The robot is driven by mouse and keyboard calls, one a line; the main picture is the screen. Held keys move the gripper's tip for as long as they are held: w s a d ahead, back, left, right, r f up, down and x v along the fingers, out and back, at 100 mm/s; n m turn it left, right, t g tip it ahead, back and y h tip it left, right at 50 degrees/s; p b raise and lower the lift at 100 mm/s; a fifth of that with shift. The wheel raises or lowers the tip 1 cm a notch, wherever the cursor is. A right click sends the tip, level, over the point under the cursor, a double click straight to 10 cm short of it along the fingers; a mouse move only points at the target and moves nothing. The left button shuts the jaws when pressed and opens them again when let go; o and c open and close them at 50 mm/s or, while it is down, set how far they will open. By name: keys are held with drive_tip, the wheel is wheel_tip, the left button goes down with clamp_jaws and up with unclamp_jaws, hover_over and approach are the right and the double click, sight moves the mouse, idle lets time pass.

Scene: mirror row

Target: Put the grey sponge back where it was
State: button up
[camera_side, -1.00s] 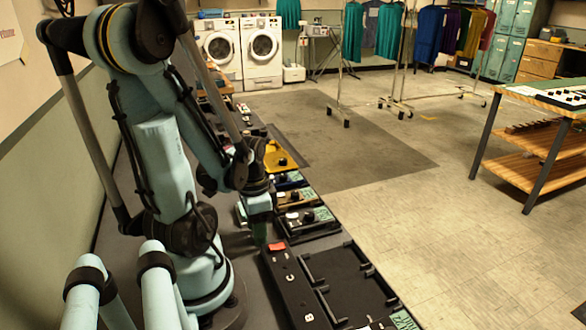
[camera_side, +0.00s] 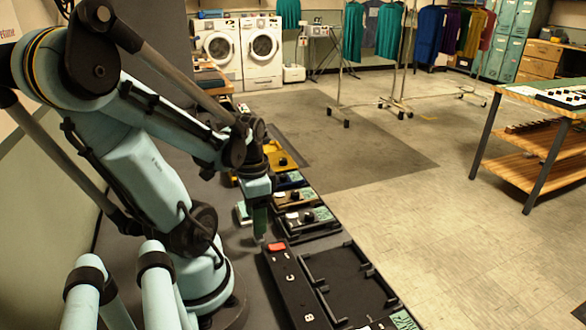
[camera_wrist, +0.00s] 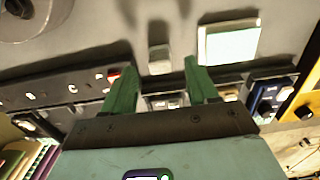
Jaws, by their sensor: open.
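A small pale grey block (camera_wrist: 159,60), which looks like the grey sponge, lies on the grey surface in the wrist view, ahead of and between my fingertips. My gripper (camera_wrist: 160,72) is open, with green fingers apart and nothing held between them. In the side view my gripper (camera_side: 260,234) points down beside the black lettered panel. The sponge is too small there to make out clearly.
The black lettered panel (camera_side: 289,287) with a red piece (camera_side: 276,246) stands close to my gripper, beside a black framed tray (camera_side: 346,285). Several small trays line the row behind.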

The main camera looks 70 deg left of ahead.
drive_tip(key=shift+r, duration=4.15)
drive_tip(key=w+d+t, duration=0.7)
drive_tip(key=w+d, duration=0.7)
drive_tip(key=w, duration=0.1)
drive_tip(key=shift+d+r, duration=0.3)
